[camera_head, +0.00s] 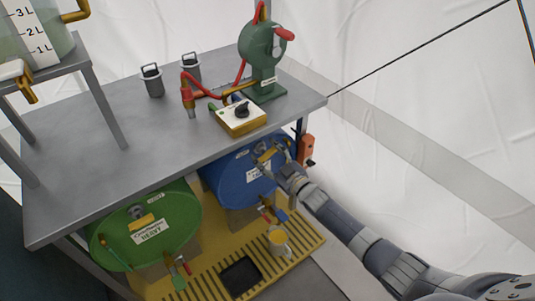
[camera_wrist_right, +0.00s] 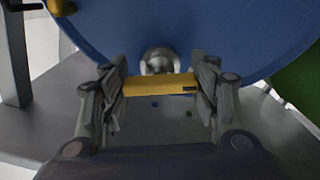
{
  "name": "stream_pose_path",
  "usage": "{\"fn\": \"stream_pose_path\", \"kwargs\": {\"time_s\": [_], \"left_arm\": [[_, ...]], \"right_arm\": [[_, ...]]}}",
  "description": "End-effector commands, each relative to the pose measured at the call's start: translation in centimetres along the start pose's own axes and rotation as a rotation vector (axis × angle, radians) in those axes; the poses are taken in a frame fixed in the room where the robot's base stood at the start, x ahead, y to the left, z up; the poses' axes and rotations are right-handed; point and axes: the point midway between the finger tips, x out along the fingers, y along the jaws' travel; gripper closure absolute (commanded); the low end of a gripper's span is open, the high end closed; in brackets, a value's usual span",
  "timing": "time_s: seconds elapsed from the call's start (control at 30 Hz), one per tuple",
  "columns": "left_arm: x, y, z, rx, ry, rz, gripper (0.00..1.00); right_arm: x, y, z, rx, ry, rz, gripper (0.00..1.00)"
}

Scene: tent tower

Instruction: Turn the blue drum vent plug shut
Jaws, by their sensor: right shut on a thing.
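The blue drum (camera_head: 228,185) lies on its side under the grey table, its round face toward the open front. Its vent plug shows in the right wrist view as a silver round boss (camera_wrist_right: 158,60) with a yellow bar handle (camera_wrist_right: 158,84). My right gripper (camera_head: 275,154) reaches in from the right at the upper part of the drum face. In the wrist view its fingers (camera_wrist_right: 160,86) are shut on the two ends of the yellow bar, which lies nearly level there. In the head view the fingers partly hide the plug. My left gripper is out of view.
A green drum (camera_head: 170,222) lies left of the blue one. A tap and a yellow mug (camera_head: 278,242) are below, over the yellow slatted tray (camera_head: 310,236). The grey table (camera_head: 85,150) above bears a green hand pump (camera_head: 262,55) and a yellow-white box (camera_head: 239,118). An orange box (camera_head: 307,150) hangs nearby.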

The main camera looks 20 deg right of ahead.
Motion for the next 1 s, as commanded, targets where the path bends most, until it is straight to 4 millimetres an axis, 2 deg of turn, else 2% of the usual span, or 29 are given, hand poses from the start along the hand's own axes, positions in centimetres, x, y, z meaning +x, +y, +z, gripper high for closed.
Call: {"fn": "stream_pose_path", "kwargs": {"time_s": [0.43,1.0], "left_arm": [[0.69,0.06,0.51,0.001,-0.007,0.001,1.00],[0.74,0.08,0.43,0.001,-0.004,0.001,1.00]], "right_arm": [[-0.01,0.11,0.04,0.314,-0.001,0.002,0.68],[-0.02,0.03,0.07,0.409,-0.001,0.001,0.68]]}}
